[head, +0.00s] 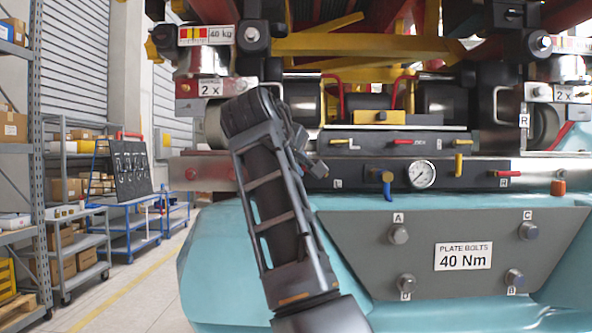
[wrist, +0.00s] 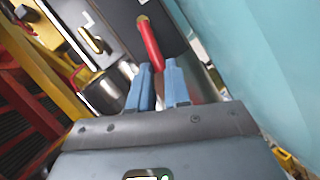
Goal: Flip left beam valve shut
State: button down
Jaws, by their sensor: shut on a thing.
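A red valve handle (wrist: 149,42) shows in the wrist view, fixed at its upper end to a dark panel (wrist: 118,15). Its free end lies at the tips of my gripper's blue fingers (wrist: 160,75). My gripper is shut on this handle, and the fingers stand a little apart with it between them. In the head view, my arm crosses the left part of the dark beam (head: 455,175) near the L label (head: 338,183). The left valve and my fingertips are mostly hidden there. The right red handle (head: 503,173) lies roughly level by the R label.
A blue handle (head: 387,186) hangs beside a round gauge (head: 422,174) on the beam. Yellow (head: 458,162) and red (head: 402,141) levers sit nearby. A grey bolt plate (head: 375,255) is below. Shelves (head: 40,140) stand left, with open floor between.

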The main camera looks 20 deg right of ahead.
jog(key=shift+s+d+r+m+y, duration=0.15)
jog(key=shift+d+r+m+y, duration=0.2)
jog(key=shift+r+m+y, duration=0.45)
jog(key=m, duration=0.1)
jog(key=d+r+m+y, duration=0.1)
jog(key=m+y, duration=0.1)
jog(key=shift+s+d+r+t, duration=0.2)
jog(key=shift+s+d+t, duration=0.1)
jog(key=shift+d, duration=0.1)
jog(key=shift+s+d+r+m+t+y, duration=0.2)
jog(key=shift+d+m+t+y, duration=0.1)
jog(key=shift+d+m+y, duration=0.45)
jog(key=shift+s+d+r+m+t+y, duration=0.1)
jog(key=shift+s+d+m+t+y, duration=0.15)
jog(key=shift+d+m+y, duration=0.4)
jog(key=shift+s+d+r+m+t+y, duration=0.15)
jog(key=shift+d+m+t+y, duration=0.3)
jog(key=shift+m+y, duration=0.45)
jog(key=shift+d, duration=0.1)
jog(key=c, duration=1.1)
grip_release()
jog(key=b+v, duration=0.2)
jog(key=v, duration=0.6)
jog(key=shift+b, duration=0.3)
jog(key=shift+w, duration=0.1)
